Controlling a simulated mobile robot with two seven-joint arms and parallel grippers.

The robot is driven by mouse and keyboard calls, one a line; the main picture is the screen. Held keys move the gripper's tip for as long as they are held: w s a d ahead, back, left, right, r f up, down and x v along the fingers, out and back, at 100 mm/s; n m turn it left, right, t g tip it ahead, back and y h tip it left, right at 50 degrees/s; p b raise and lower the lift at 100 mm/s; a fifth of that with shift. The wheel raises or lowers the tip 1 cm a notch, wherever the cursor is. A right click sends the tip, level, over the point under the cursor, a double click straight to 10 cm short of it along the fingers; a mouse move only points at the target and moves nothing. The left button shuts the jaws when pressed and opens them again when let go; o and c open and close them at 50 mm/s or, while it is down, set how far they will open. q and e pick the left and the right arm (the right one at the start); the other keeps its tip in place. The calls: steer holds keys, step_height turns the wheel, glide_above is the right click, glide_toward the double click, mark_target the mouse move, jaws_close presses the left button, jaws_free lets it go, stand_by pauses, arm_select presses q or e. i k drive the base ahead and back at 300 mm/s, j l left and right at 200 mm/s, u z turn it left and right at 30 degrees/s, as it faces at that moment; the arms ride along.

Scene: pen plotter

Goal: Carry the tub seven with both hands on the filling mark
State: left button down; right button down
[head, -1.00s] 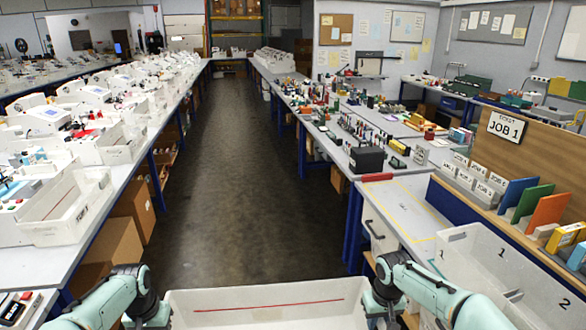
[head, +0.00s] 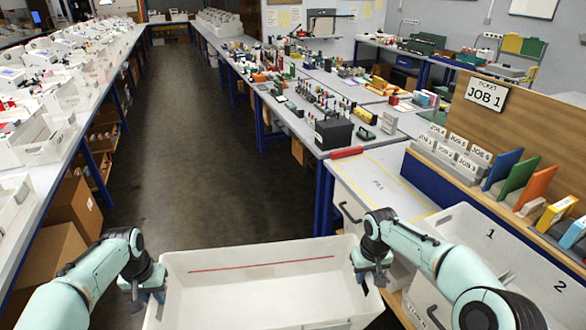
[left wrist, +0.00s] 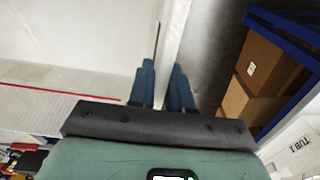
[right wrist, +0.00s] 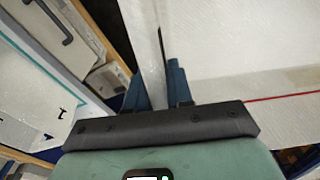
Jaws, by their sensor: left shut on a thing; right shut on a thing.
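A large white tub (head: 262,252) with a red line inside its far wall hangs in front of me, over the floor. Its number does not show. My left gripper (head: 148,286) is shut on its left wall, which also shows between the blue fingers in the left wrist view (left wrist: 170,60). My right gripper (head: 372,277) is shut on its right wall, also seen in the right wrist view (right wrist: 152,60). The tub looks roughly level and empty where I see inside. The filling mark (head: 384,187), a yellow outline lettered FILL, lies bare on the right-hand bench, beyond the tub.
A white two-part bin (head: 463,235) marked 1 and 2 stands right of the tub, close to my right arm. A JOB 1 board (head: 486,94) rises behind it. A black box (head: 333,133) sits beyond the mark. The aisle floor (head: 190,150) is clear.

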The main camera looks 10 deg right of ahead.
mark_target(372, 188)
steer(key=i+z, duration=0.3)
steer(key=i, duration=0.5)
steer(key=i+z, duration=0.1)
steer(key=i, duration=0.75)
steer(key=i+z, duration=0.25)
steer(key=i+j+z, duration=0.45)
steer(key=z, duration=0.25)
steer(key=i+j+z, duration=0.25)
steer(key=z, duration=0.15)
steer(key=i+j+z, duration=0.5)
steer(key=j+z, duration=0.15)
steer(key=z, duration=0.15)
